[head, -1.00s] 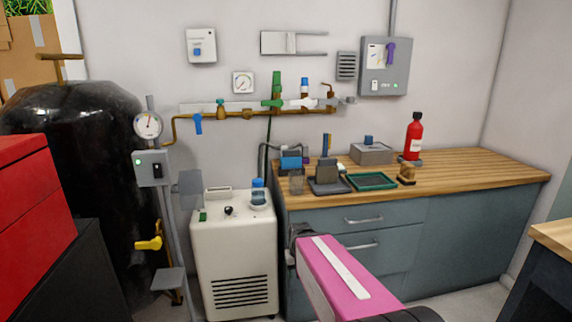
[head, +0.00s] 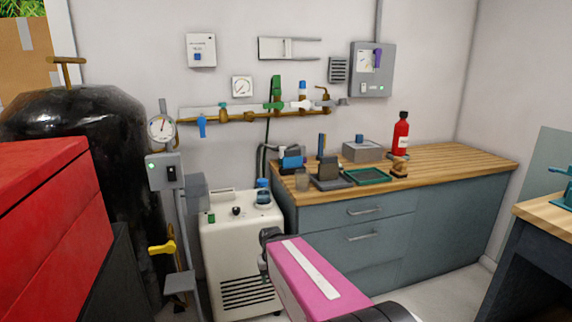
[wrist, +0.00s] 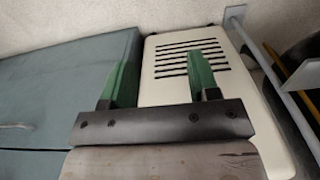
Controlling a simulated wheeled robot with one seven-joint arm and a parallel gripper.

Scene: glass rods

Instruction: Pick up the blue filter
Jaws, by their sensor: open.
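Several blue things show in the head view, and I cannot tell for certain which is the filter. A blue-capped clear container (head: 263,192) stands on top of the white machine (head: 243,250). A blue piece (head: 292,162) sits in a dark holder at the left end of the wooden counter. A small blue-topped fitting (head: 303,89) stands on the wall pipe. My gripper (head: 266,248) is in front of the machine's right side, below these things. In the wrist view my gripper (wrist: 157,78) has its green fingers apart, with nothing between them.
The wooden counter (head: 440,160) carries a green tray (head: 367,177), a grey box (head: 363,151) and a red bottle (head: 401,135). A black tank (head: 100,135) and red cabinet (head: 45,210) crowd the left. A second bench (head: 545,208) stands at the right.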

